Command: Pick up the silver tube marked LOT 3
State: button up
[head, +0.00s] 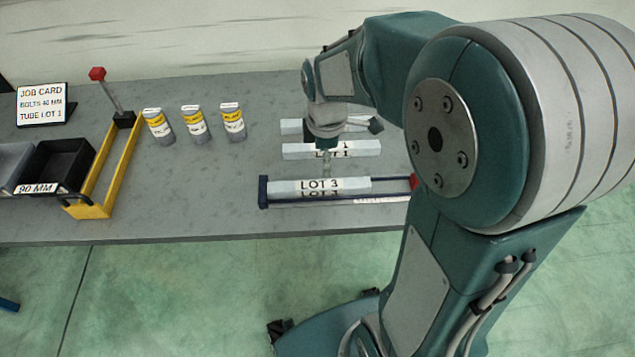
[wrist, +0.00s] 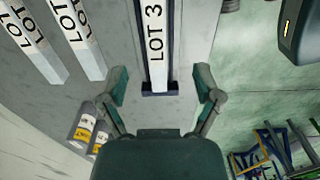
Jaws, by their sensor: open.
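The silver tube marked LOT 3 (head: 350,184) lies level in a dark blue holder (head: 263,192) near the table's front edge. In the wrist view the tube (wrist: 157,72) runs between my two spread fingers, its near end at the holder's end piece (wrist: 160,89). My gripper (head: 327,170) is open, pointing down over the LOT 3 tube, with nothing held. I cannot tell the exact gap between fingertips and tube. A similar silver tube marked LOT 1 (head: 300,151) lies behind it. A third silver tube (head: 291,127) lies farther back, its label hidden by my arm.
Three silver canisters with yellow bands (head: 195,124) stand to the left. Table between canisters and tubes is clear.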

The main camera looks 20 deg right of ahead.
send_over(319, 184)
jog(key=s, duration=0.1)
jog(key=f, duration=0.4)
jog(key=shift+d+f, duration=0.4)
jog(key=shift+w+a+f, duration=0.15)
jog(key=shift+f, duration=0.75)
jog(key=shift+w+a+f, duration=0.1)
jog(key=shift+w+f, duration=0.1)
jog(key=shift+f, duration=0.65)
jog(key=shift+w+a+f, duration=0.15)
jog(key=shift+f, duration=0.75)
grip_shut()
